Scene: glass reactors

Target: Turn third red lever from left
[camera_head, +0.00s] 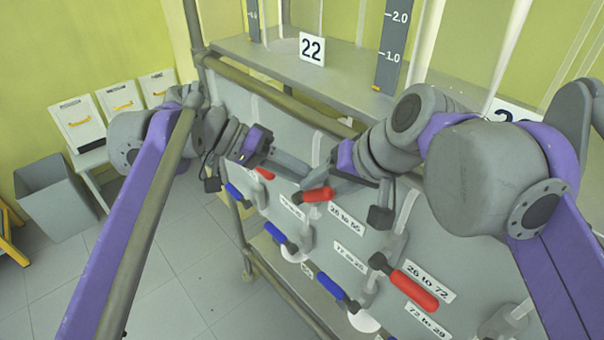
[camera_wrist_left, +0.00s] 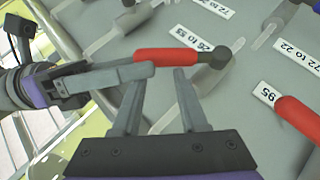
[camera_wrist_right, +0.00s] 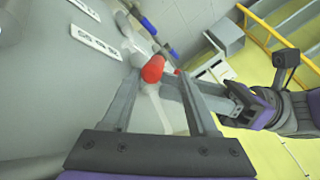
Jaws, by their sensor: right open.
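Three red levers show on the grey panel in the head view: a small, partly hidden one (camera_head: 265,173), a middle one (camera_head: 317,195) and a nearer one (camera_head: 414,290) at lower right. My left gripper (camera_head: 300,170) is open; in its wrist view a red lever (camera_wrist_left: 168,55) lies just beyond its fingertips. Another red lever (camera_wrist_left: 298,118) is at the right edge there. My right gripper (camera_head: 322,178) is open beside the middle lever; in its wrist view a red knob end (camera_wrist_right: 153,68) shows between the fingertips. The two grippers are very close together and partly overlap in view.
Blue levers (camera_head: 281,237) and (camera_head: 338,292) sit lower on the panel. White number labels (camera_head: 429,282) lie beside the levers. A shelf (camera_head: 330,80) with a 22 sign (camera_head: 312,49) is above. A grey bin (camera_head: 58,197) and white boxes (camera_head: 78,122) stand at left; floor there is clear.

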